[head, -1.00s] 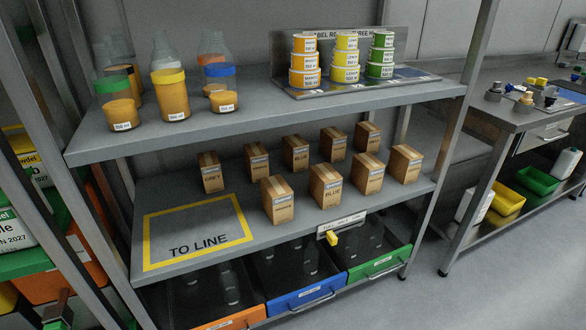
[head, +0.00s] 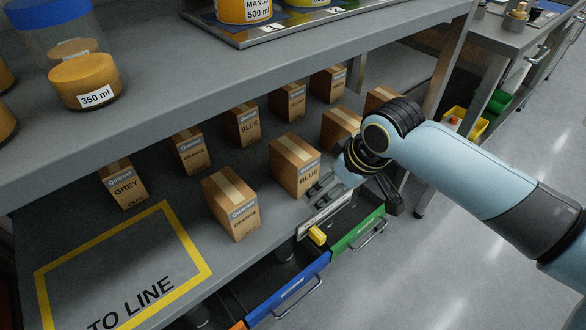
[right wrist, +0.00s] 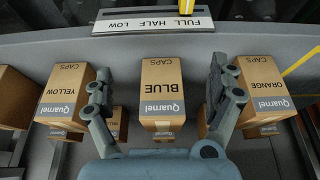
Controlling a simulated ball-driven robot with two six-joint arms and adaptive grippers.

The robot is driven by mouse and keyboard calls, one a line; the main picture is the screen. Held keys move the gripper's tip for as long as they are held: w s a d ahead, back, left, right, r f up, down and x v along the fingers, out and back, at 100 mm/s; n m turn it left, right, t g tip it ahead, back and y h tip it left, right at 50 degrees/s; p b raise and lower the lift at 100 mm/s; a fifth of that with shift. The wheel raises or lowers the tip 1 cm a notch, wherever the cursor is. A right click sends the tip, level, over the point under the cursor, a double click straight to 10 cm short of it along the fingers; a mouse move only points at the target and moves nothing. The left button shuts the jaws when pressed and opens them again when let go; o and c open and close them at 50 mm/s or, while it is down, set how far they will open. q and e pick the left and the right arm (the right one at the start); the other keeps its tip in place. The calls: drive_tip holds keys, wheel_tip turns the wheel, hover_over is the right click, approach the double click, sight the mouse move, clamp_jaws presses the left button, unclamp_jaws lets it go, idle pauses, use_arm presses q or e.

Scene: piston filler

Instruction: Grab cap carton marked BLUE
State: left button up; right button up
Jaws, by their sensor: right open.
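The front carton marked BLUE (head: 297,165) is a brown box with a pale tape strip, upright on the middle shelf. It is centred in the right wrist view (right wrist: 162,95), with its lettering upside down. A second carton marked BLUE (head: 242,124) stands behind it. My right gripper (head: 322,186) is open, close in front of the front BLUE carton. In the right wrist view its fingers (right wrist: 161,85) appear either side of that carton, with visible gaps. The pictures do not settle whether the fingers reach around it. My left gripper is not in view.
An ORANGE carton (head: 231,203) and a YELLOW carton (right wrist: 66,95) flank the front BLUE one. A GREY carton (head: 123,184) and others stand behind. The upper shelf (head: 250,70) overhangs. The yellow-framed TO LINE area (head: 195,255) is empty. Bins with coloured fronts (head: 290,293) sit below.

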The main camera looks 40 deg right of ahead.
sight(310, 164)
drive_tip(key=w, duration=0.4)
drive_tip(key=w+b, duration=0.1)
drive_tip(key=w, duration=0.2)
drive_tip(key=shift+w+a+r, duration=0.1)
drive_tip(key=shift+a, duration=0.2)
drive_tip(key=w, duration=0.1)
drive_tip(key=w+b, duration=0.1)
drive_tip(key=w, duration=0.2)
drive_tip(key=shift+w+a+f, duration=0.25)
drive_tip(key=shift+w+f, duration=0.1)
drive_tip(key=shift+f, duration=0.25)
drive_tip(key=shift+c, duration=0.5)
drive_tip(key=c, duration=1.2)
